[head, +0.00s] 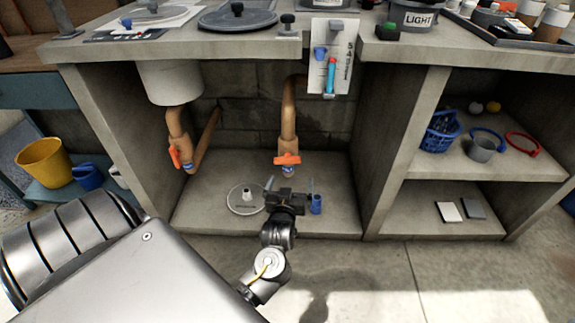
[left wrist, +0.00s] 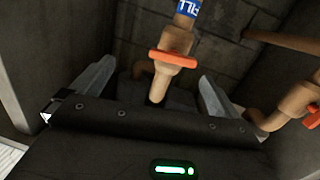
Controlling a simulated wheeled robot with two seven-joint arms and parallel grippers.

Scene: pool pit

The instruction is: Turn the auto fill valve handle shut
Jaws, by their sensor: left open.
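Two tan pipes with orange valve handles hang under the counter. The right valve's orange handle (head: 287,160) lies roughly crosswise to its pipe (head: 288,115). It also shows in the left wrist view (left wrist: 172,59), beside a blue label (left wrist: 187,8) with partly visible letters that look like the end of "FILL". The other valve handle (head: 175,158) is on the left pipe. My left gripper (head: 290,184) is open and empty just below the right handle. In the left wrist view the handle appears between and beyond the fingers (left wrist: 155,85), apart from them. My right gripper is out of view.
A round grey disc (head: 245,198) and a small blue cylinder (head: 316,204) are on the compartment floor near my gripper. Cabinet walls (head: 395,140) bound both sides. A hanging card (head: 330,55) is above right. A blue basket (head: 440,131) is on the right shelf.

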